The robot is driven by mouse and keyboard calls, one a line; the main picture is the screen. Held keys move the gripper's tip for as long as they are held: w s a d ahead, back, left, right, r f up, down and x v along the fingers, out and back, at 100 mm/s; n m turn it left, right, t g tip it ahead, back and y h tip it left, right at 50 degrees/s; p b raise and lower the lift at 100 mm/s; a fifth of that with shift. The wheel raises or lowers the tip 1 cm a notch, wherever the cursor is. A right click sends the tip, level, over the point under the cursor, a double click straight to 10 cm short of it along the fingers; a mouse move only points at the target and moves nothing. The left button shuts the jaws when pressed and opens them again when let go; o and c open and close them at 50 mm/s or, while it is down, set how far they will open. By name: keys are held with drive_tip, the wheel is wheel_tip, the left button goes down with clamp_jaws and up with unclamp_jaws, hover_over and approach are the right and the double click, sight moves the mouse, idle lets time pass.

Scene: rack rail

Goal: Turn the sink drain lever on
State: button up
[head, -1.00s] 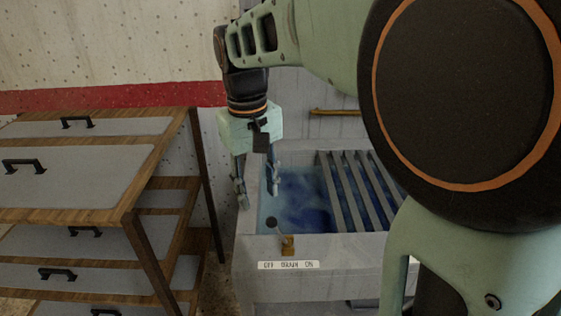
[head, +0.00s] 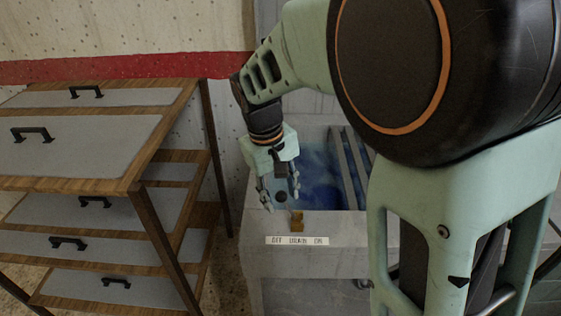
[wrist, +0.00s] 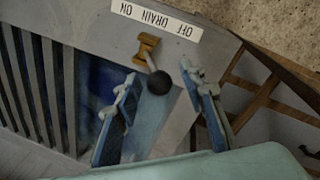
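The drain lever has a brass base (head: 297,219) on the sink's front rim and a dark round knob (head: 281,197). The knob leans left of the base, toward the OFF end of the white label (head: 297,240), which reads OFF, DRAIN, ON from left to right. My gripper (head: 281,203) is open and low over the rim, with a finger on each side of the knob. In the wrist view the knob (wrist: 158,82) shows between the spread fingertips, with the brass base (wrist: 147,45) beyond. I cannot tell whether either finger touches it.
The grey sink (head: 350,231) holds blue water, with grey slats (head: 349,165) across its right part. A wooden drawer cabinet (head: 150,185) with black handles stands close on the left. A red band (head: 120,68) crosses the wall behind.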

drive_tip(key=shift+f, duration=0.3)
drive_tip(key=shift+d, duration=0.1)
clamp_jaws()
